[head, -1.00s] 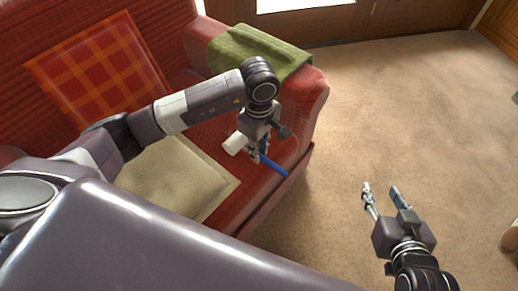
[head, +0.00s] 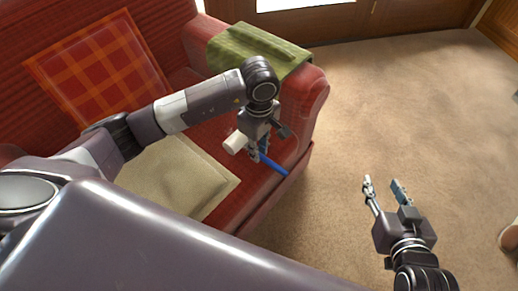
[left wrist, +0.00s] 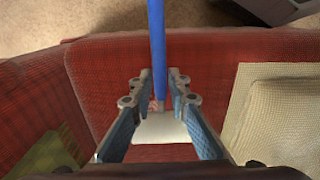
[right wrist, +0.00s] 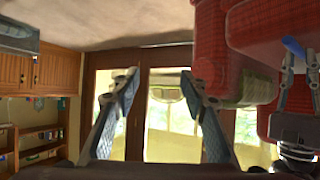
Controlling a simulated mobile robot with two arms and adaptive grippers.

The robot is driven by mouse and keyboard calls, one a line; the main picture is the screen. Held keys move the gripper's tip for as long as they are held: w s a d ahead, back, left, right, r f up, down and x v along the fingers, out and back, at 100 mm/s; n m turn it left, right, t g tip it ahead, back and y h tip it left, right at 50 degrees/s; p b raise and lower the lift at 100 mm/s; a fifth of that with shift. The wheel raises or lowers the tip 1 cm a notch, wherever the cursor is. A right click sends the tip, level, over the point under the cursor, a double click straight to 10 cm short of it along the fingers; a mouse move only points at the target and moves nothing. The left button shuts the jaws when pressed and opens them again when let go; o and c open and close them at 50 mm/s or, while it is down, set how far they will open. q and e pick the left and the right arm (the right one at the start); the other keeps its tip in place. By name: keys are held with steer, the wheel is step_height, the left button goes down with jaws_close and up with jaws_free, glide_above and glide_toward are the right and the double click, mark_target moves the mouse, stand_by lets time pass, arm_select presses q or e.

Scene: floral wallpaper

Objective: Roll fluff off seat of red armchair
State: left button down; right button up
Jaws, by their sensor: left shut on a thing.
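The red armchair (head: 312,98) fills the left of the head view; its seat (head: 284,152) is partly hidden by my left arm. My left gripper (head: 258,150) is over the seat near its front edge. It is shut on a lint roller with a blue handle (head: 273,166) and a white roll (head: 235,143). In the left wrist view the white roll (left wrist: 160,127) is between the fingers, over the red seat. I cannot tell whether the roll touches the seat. I cannot make out fluff clearly. My right gripper (head: 384,188) is open and empty above the carpet.
A beige cushion (head: 170,178) lies on the seat beside the roller, and a plaid cushion (head: 98,65) leans on the backrest. A green cloth (head: 255,50) drapes over the armrest.

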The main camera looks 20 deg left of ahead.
steer(key=shift+r, duration=0.15)
arm_select(q)
steer(key=shift+f, duration=0.1)
arm_select(e)
steer(key=shift+w+a+r+t, duration=0.15)
steer(key=shift+w+r+t, duration=0.05)
steer(key=shift+t, duration=0.1)
steer(key=shift+r, duration=0.1)
arm_select(q)
steer(key=shift+f, duration=0.15)
arm_select(e)
steer(key=shift+w+a+r+t, duration=0.2)
steer(key=shift+w+r+t, duration=0.25)
steer(key=shift+r, duration=0.25)
arm_select(q)
steer(key=shift+f+b, duration=0.3)
steer(key=shift+b, duration=0.15)
arm_select(e)
steer(key=shift+w+a+r+t+y, duration=0.15)
steer(key=shift+w+r+t, duration=0.1)
steer(key=shift+r, duration=0.25)
steer(key=shift+w+a+r+t+y, duration=0.15)
steer(key=shift+w+r+t, duration=0.1)
steer(key=shift+r, duration=0.25)
steer(key=shift+w+r, duration=0.1)
steer(key=shift+r, duration=0.2)
